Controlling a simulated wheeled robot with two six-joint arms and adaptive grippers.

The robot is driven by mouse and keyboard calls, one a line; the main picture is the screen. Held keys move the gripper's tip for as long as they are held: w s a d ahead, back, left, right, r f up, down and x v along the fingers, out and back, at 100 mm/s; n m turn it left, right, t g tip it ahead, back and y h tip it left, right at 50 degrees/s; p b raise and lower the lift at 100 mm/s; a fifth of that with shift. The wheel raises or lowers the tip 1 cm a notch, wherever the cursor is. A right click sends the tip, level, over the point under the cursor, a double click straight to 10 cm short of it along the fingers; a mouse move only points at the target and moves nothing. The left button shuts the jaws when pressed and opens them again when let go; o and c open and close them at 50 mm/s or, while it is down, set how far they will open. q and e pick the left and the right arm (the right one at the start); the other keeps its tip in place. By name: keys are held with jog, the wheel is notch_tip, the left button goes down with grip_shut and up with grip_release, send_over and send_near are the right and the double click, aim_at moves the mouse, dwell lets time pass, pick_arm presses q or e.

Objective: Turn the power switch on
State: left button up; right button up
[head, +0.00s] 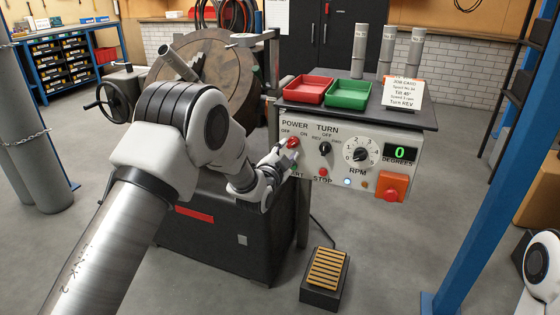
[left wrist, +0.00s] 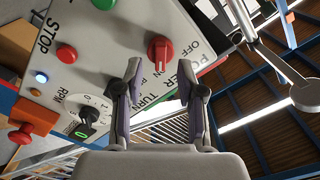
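The power switch is a red rotary knob (head: 293,142) at the upper left of the white control panel (head: 330,178), under the word POWER with OFF and ON marks. In the left wrist view the knob (left wrist: 160,52) shows near the gap between the fingertips. I cannot tell for certain which mark it points to. My left gripper (head: 284,158) is at the panel's left edge, partly covering the START label. In the left wrist view its two fingers (left wrist: 160,75) are apart with nothing held. Whether they touch the knob is unclear. My right gripper is out of view.
The black TURN knob (head: 325,148), the RPM dial (head: 361,153) and a red STOP button (head: 323,172) are close by on the panel. Red (head: 307,89) and green (head: 348,94) trays stand above. A foot pedal (head: 326,275) lies on the floor below.

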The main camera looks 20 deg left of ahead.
pick_arm(q)
jog(key=s, duration=0.9)
jog(key=shift+s+a, duration=0.15)
jog(key=shift+s, duration=0.1)
